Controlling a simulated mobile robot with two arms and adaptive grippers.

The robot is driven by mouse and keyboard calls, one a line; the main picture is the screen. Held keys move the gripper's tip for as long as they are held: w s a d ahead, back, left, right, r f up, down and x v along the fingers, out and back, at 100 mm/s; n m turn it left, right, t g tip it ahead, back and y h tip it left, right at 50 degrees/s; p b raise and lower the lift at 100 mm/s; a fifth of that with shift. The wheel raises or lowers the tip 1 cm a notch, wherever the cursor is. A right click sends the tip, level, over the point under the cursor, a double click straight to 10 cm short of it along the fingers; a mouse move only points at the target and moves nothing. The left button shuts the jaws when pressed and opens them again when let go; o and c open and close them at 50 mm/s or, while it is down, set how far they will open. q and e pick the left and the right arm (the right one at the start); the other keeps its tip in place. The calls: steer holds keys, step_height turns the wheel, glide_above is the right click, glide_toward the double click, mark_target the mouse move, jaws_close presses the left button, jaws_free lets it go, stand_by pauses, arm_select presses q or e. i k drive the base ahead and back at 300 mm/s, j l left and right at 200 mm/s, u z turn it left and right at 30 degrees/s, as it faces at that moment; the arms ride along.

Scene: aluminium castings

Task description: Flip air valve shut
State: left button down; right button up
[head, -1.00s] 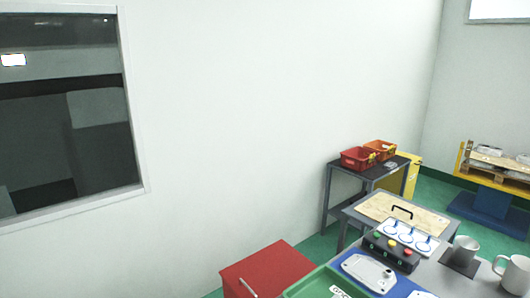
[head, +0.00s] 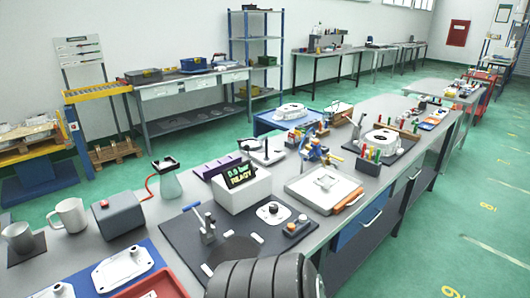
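A small grey upright fitting (head: 209,232) with a blue lever (head: 192,206) stands on a dark mat (head: 180,240) on the workbench. Which part here is the air valve, and whether it is open or shut, I cannot tell for sure. Behind it is a white box (head: 242,192) with a tilted black display (head: 241,175) showing green and yellow text, probably a pressure and a status. A round white part with a dark centre (head: 273,211) lies to the right. Neither gripper shows; a dark ribbed shape at the bottom edge seems to be part of my own arm.
A small button box (head: 297,226) and a white plate fixture (head: 323,187) stand to the right. The green floor at right is clear.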

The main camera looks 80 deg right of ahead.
mark_target(335, 157)
steer(key=l+z, duration=0.1)
steer(key=z, duration=0.35)
steer(key=l+z, duration=0.15)
steer(key=z, duration=0.25)
steer(key=l+z, duration=0.1)
steer(key=z, duration=0.35)
steer(key=l+z, duration=0.15)
steer(key=z, duration=0.3)
steer(key=l+z, duration=0.1)
steer(key=z, duration=0.3)
steer(key=i+l+z, duration=0.75)
steer(key=k+l, duration=0.1)
